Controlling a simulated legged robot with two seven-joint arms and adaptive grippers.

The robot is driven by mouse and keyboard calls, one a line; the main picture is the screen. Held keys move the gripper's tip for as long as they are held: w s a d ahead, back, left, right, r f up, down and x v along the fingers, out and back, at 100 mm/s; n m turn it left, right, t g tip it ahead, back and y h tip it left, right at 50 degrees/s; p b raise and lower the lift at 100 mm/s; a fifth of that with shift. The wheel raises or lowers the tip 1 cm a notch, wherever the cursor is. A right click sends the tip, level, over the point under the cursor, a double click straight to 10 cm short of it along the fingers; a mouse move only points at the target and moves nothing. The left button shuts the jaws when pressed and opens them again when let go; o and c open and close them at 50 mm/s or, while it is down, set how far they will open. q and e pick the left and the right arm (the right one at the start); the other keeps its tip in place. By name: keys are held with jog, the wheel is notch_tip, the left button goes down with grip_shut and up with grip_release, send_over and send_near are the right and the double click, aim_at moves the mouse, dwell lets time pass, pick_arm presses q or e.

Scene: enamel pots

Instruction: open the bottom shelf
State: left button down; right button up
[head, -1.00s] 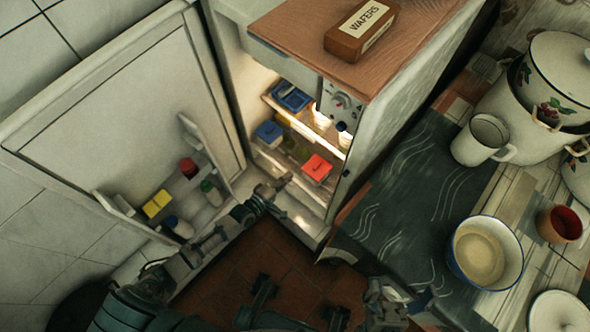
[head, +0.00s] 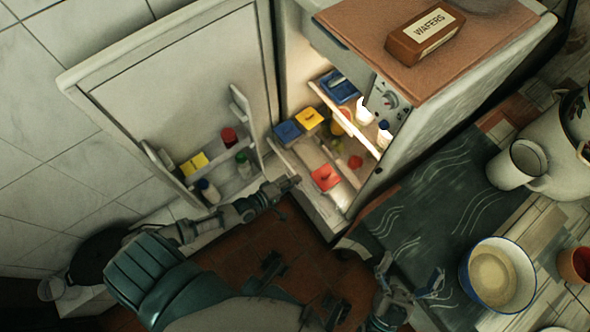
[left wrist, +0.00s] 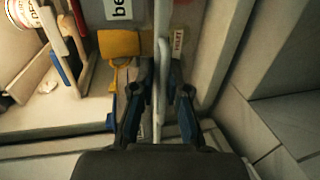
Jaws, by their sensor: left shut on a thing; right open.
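The fridge (head: 420,120) stands with its door (head: 190,95) swung wide open to the left. Its lit inside holds a bottom shelf (head: 293,170) with a pale front edge and a red-lidded box (head: 325,178). My left gripper (head: 292,183) is low in the opening, at the front of this shelf. In the left wrist view the left gripper (left wrist: 160,105) has a pale rail (left wrist: 163,65) between its fingers and is shut on it. This rail looks like the shelf's front edge. My right gripper (head: 410,278) is open, beside the counter's near edge.
A blue box (head: 288,132) and a yellow box (head: 309,119) are inside the fridge. Door racks hold a yellow pack (head: 194,164) and small jars. A wafers box (head: 426,34) lies on top. The counter at right holds a mug (head: 512,165) and a bowl (head: 497,275).

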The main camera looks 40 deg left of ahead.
pick_arm(q)
jog(key=c, duration=1.3)
grip_release()
jog(key=shift+s+a+f, duration=0.15)
jog(key=shift+s+f, duration=0.05)
jog(key=shift+f, duration=0.35)
jog(key=shift+w, duration=0.1)
jog(key=shift+r, duration=0.1)
jog(key=shift+w+r, duration=0.1)
jog(key=shift+r, duration=0.05)
jog(key=v, duration=1.2)
